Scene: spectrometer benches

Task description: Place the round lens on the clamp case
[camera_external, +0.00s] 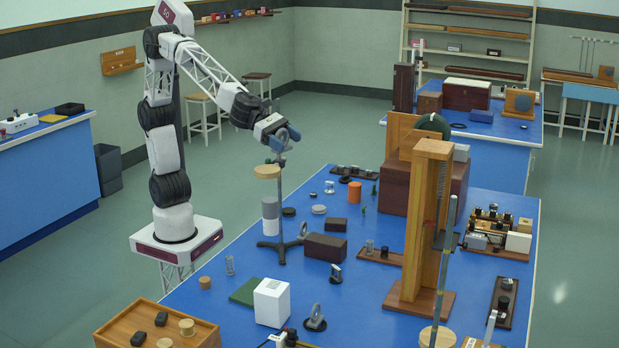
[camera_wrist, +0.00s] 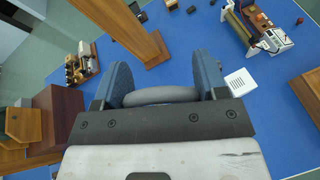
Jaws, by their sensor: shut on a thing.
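My gripper (camera_external: 281,141) is raised above the far left part of the blue table, near the top of a stand with a round wooden disc. It is shut on a grey round lens (camera_external: 294,133). In the wrist view the lens (camera_wrist: 160,95) shows as a grey rounded edge between the blue finger pads of my gripper (camera_wrist: 162,88); the rest of it is hidden. A dark brown case (camera_external: 325,247) lies on the table below and to the right of my gripper, and a smaller one (camera_external: 336,224) is just behind it. I cannot tell which is the clamp case.
The stand (camera_external: 268,172) rises close beneath my gripper. A tall wooden frame (camera_external: 416,240) and a large brown box (camera_external: 396,188) stand to the right. A white box (camera_external: 271,302), a green pad (camera_external: 247,291) and ring-shaped pieces on bases (camera_external: 316,314) occupy the near table.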

